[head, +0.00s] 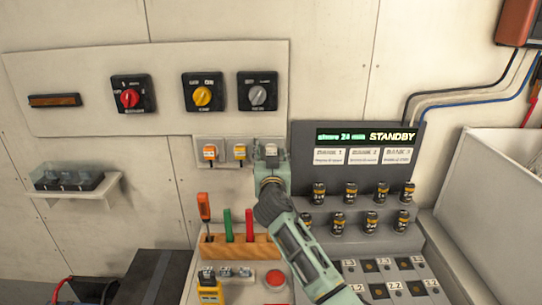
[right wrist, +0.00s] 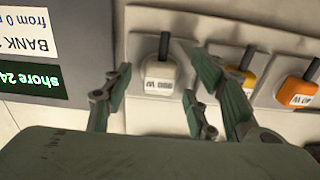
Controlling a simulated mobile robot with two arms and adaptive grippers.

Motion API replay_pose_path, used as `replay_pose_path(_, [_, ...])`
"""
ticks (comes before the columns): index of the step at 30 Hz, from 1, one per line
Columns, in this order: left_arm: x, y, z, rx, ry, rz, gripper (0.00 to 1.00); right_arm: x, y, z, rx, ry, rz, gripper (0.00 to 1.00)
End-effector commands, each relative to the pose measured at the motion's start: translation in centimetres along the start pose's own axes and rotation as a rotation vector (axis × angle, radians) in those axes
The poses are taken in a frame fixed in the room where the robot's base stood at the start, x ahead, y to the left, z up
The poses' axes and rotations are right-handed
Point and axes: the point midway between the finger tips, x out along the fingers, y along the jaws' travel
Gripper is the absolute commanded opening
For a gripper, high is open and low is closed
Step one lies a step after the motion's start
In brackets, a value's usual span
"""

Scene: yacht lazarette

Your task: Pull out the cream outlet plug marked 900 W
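The cream plug (right wrist: 160,77) sits in the rightmost outlet of a row of three, its 900 W label upside down in the right wrist view. In the head view the cream plug (head: 271,149) shows just above my right gripper (head: 272,168), which hides part of its outlet. My right gripper (right wrist: 158,95) is open, with one finger on each side of the cream plug and visible gaps to it. I cannot tell how deep the fingertips reach. My left gripper is not in view.
A yellow plug (head: 240,153) and an orange plug (head: 210,153) sit in the outlets to the left. The grey STANDBY panel (head: 300,150) is close on the right. Below are a wooden tool rack (head: 240,248) and a red button (head: 275,279).

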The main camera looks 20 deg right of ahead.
Motion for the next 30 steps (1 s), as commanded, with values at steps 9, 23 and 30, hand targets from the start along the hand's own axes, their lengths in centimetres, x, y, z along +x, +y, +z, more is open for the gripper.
replay_pose_path(9, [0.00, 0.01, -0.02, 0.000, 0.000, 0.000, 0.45, 0.00, 0.01, 0.02, 0.000, 0.000, 0.000, 0.21])
replay_pose_path(23, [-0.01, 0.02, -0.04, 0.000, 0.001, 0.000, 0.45, -0.01, 0.01, -0.01, 0.000, 0.000, 0.000, 0.00])
replay_pose_path(30, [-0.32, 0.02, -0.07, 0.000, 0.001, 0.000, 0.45, -0.72, -0.04, -0.04, 0.000, 0.000, -0.001, 0.00])
